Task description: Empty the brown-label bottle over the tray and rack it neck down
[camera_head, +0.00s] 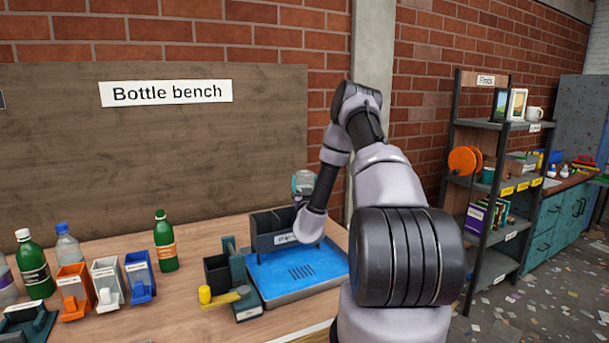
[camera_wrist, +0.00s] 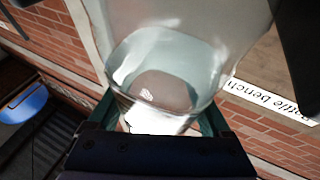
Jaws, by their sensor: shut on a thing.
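My gripper (camera_head: 303,184) is above the back of the blue tray (camera_head: 320,259), partly hidden by my arm. Its teal fingers (camera_wrist: 155,112) are shut on a clear bottle (camera_wrist: 180,40), which also shows small in the head view (camera_head: 306,179). Clear liquid seems to show inside the bottle. A white patch shows low on it, but I see no brown label. Its neck and exact tilt I cannot make out. A dark grey rack-like box (camera_head: 264,233) stands at the tray's back edge, its front label partly hidden by my arm.
Green bottles (camera_head: 165,241) and a blue-capped clear bottle (camera_head: 67,243) stand at left on the bench. Orange (camera_head: 75,290), white (camera_head: 108,284) and blue (camera_head: 140,276) bins stand before them. A yellow-knobbed lever device (camera_head: 228,296) sits left of the tray. A shelf (camera_head: 492,179) stands at right.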

